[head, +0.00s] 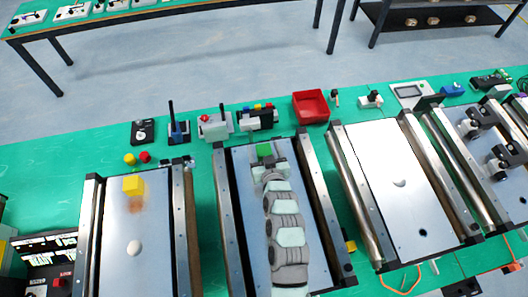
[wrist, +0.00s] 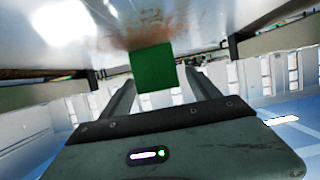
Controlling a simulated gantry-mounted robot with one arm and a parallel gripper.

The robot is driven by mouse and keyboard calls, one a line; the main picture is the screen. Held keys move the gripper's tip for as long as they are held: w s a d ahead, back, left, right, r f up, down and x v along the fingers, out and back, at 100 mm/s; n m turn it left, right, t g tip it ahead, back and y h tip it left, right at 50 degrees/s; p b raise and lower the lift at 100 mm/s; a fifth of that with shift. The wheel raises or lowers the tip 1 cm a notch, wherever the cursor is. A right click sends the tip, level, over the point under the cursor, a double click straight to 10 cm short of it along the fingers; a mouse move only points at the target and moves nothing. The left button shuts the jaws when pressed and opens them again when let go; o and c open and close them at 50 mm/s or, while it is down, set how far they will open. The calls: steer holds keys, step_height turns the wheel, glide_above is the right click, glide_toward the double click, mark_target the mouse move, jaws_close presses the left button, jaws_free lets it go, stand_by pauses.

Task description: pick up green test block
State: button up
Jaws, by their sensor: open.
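The green test block (head: 264,150) sits near the far end of the second conveyor from the left. My gripper (head: 268,173) is right by it, on its near side, with my arm stretched along the conveyor. In the wrist view, the green block (wrist: 153,68) shows between my two dark fingers, near their tips. The fingers are open, with a gap visible at least on the right side of the block. I cannot tell how far the block reaches in between the fingers.
A red bin (head: 310,106) and small devices line the green table behind the conveyors. Metal side rails (head: 318,200) flank my arm. The conveyor (head: 400,185) to the right is mostly clear.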

steer(key=shift+c, duration=0.4)
jaws_close()
steer(key=shift+r, duration=0.1)
